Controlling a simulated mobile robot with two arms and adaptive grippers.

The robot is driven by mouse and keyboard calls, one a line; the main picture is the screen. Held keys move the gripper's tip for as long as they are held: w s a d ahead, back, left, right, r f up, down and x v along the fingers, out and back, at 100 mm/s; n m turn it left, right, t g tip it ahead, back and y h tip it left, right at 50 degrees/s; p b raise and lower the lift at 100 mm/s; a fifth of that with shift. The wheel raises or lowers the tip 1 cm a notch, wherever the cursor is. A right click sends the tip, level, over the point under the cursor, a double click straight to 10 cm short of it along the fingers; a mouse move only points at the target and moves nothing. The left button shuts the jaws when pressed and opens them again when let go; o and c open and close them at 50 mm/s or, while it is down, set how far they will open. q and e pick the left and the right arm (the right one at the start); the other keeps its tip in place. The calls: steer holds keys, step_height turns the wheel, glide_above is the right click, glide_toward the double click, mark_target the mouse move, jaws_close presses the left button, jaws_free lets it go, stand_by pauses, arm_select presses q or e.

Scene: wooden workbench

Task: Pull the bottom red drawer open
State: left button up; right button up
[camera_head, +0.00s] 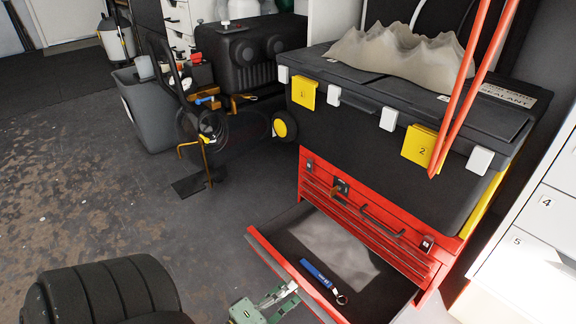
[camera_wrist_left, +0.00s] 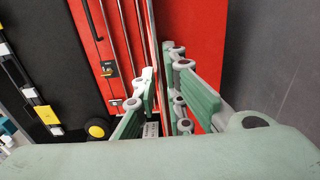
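The bottom red drawer (camera_head: 268,248) is pulled out from the red cabinet (camera_head: 317,178), its inside exposed. A blue tool with a ring (camera_head: 319,275) lies in it near the front. My left gripper (camera_head: 288,290) is at the drawer's front face, coming from below. In the left wrist view my left gripper (camera_wrist_left: 160,70) has its fingers close together on either side of a thin metal handle bar (camera_wrist_left: 151,30) along the red front, and appears shut on it. The exact contact is partly hidden by the fingers. My right gripper is not in view.
A black toolbox with yellow latches (camera_head: 345,135) stands on the red cabinet, with a crumpled beige cloth on top. A white drawer unit (camera_head: 530,225) is close on the right. The floor (camera_head: 95,205) to the left is mostly clear.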

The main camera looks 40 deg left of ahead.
arm_select(q)
steer(key=shift+o, duration=1)
steer(key=shift+s, duration=0.1)
steer(key=s, duration=1.1)
steer(key=shift+s+a, duration=0.4)
steer(key=shift+a, duration=0.05)
steer(key=shift+s, duration=0.1)
